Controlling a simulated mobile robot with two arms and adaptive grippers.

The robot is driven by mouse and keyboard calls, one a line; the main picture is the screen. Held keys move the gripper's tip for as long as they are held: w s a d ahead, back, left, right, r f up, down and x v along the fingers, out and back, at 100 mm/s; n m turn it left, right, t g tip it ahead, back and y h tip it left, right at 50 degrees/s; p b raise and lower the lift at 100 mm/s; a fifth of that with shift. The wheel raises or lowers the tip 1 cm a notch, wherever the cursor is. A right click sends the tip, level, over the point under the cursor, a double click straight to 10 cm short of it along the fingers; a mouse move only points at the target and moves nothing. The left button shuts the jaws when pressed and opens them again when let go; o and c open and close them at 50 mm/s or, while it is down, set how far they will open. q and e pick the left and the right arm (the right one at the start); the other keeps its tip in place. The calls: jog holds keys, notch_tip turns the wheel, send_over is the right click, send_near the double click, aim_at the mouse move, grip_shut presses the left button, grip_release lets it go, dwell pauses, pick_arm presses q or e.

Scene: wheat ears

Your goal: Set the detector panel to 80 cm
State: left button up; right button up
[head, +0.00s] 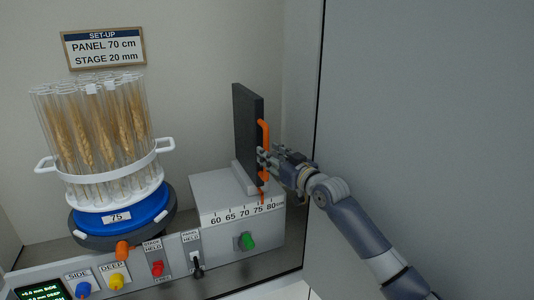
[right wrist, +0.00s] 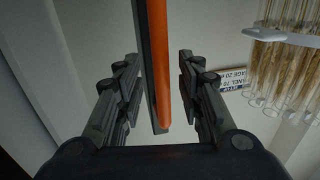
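The detector panel (head: 246,130) is a dark upright slab with an orange handle (head: 264,135) on its right side. It stands on a grey block with a scale (head: 242,213) marked 60 to 80 cm. A thin orange pointer (head: 262,196) below the panel is near the 75 mark, on its 80 side; the exact reading is too small to tell. My right gripper (head: 268,160) is at the lower part of the handle. In the right wrist view its fingers (right wrist: 158,85) are apart, one on each side of the orange handle (right wrist: 158,60), with gaps. My left gripper is not in view.
A sign (head: 104,48) reads panel 70 cm, stage 20 mm. A rack of wheat tubes (head: 110,188) stands on a blue turntable (head: 122,218) at left. A grey wall is close at right.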

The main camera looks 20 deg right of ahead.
jog(key=v, duration=0.5)
dwell(0.3)
